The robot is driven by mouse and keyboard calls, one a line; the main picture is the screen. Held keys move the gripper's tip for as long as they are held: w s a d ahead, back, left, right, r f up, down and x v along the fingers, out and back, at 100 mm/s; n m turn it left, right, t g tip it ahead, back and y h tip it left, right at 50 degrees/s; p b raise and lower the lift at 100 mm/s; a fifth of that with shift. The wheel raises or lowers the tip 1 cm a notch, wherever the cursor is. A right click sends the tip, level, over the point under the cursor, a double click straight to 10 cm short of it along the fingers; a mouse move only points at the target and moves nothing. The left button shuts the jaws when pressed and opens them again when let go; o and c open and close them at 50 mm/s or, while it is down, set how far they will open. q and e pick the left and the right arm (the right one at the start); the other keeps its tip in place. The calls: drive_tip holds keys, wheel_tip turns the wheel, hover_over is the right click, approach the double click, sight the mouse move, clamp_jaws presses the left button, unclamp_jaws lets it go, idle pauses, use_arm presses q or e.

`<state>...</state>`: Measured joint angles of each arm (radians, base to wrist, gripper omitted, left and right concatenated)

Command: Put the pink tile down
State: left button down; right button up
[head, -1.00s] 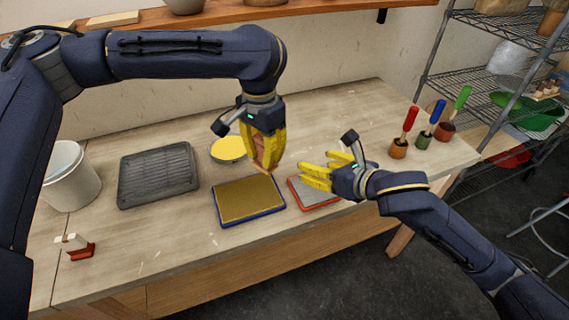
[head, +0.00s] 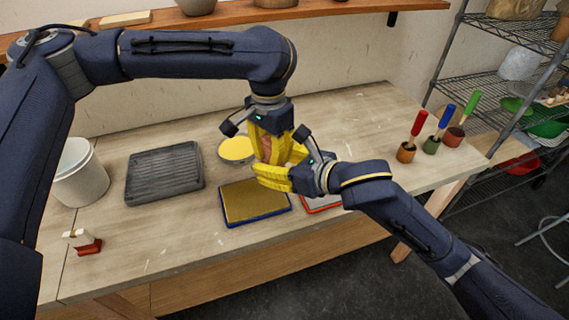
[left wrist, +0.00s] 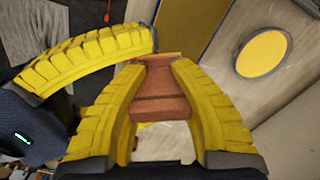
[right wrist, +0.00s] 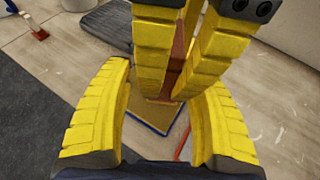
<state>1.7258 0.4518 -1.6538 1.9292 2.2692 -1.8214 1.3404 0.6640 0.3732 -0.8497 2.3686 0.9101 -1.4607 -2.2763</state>
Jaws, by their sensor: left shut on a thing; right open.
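The pink tile (head: 264,146), reddish and narrow, is upright between the fingers of my left gripper (head: 270,150). In the left wrist view the tile (left wrist: 160,95) shows between both yellow fingers, with a line across it. In the right wrist view only a thin strip of the tile (right wrist: 178,52) shows. My right gripper (head: 276,178) is open, just below and to the right of the left one. In the right wrist view its fingers stand apart on either side of the tile's lower end; I cannot tell whether they touch it.
Below the grippers lies a blue-edged board with a golden face (head: 254,202). A red-edged board (head: 322,204) is partly hidden by my right arm. A yellow round dish (head: 236,150), grey ribbed tray (head: 164,173) and white bucket (head: 80,175) stand left.

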drive_tip(key=shift+x, duration=1.05)
drive_tip(key=c, duration=0.9)
drive_tip(key=shift+s+a, duration=0.15)
drive_tip(key=shift+s, duration=0.05)
drive_tip(key=c, duration=0.3)
drive_tip(key=o, duration=1)
drive_tip(key=shift+o, duration=1)
drive_tip(key=shift+w, duration=0.1)
drive_tip(key=shift+d, duration=0.2)
